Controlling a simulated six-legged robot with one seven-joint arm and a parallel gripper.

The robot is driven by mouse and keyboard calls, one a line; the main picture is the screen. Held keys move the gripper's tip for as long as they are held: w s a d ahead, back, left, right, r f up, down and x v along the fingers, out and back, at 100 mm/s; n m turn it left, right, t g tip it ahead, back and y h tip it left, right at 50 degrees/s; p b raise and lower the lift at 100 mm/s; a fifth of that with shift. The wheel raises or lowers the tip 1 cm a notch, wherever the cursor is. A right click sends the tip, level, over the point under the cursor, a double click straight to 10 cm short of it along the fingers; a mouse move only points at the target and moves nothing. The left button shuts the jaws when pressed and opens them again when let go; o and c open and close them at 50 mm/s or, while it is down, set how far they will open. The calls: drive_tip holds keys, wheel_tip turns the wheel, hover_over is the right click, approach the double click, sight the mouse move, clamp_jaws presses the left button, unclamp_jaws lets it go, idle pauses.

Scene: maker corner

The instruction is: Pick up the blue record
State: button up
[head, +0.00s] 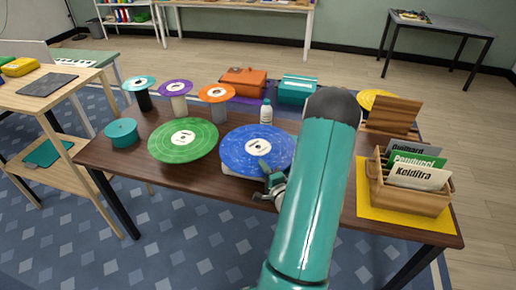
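The blue record (248,155) with a white label lies flat near the middle of the brown table, raised on a pale support (234,175). My gripper (267,173) is at its front right edge, and one finger overlaps the record in the picture. My teal arm hides part of the gripper and the table to the right of the record. I cannot tell whether the fingers touch the record or how far apart they are.
A green record (183,140) lies just left of the blue one. A white bottle (266,112) stands behind it. Small discs on stands, including a purple one (175,88), fill the back left.

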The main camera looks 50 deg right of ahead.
drive_tip(key=shift+w+d, duration=0.2)
drive_tip(key=shift+w, duration=0.15)
clamp_jaws()
drive_tip(key=shift+r, duration=0.2)
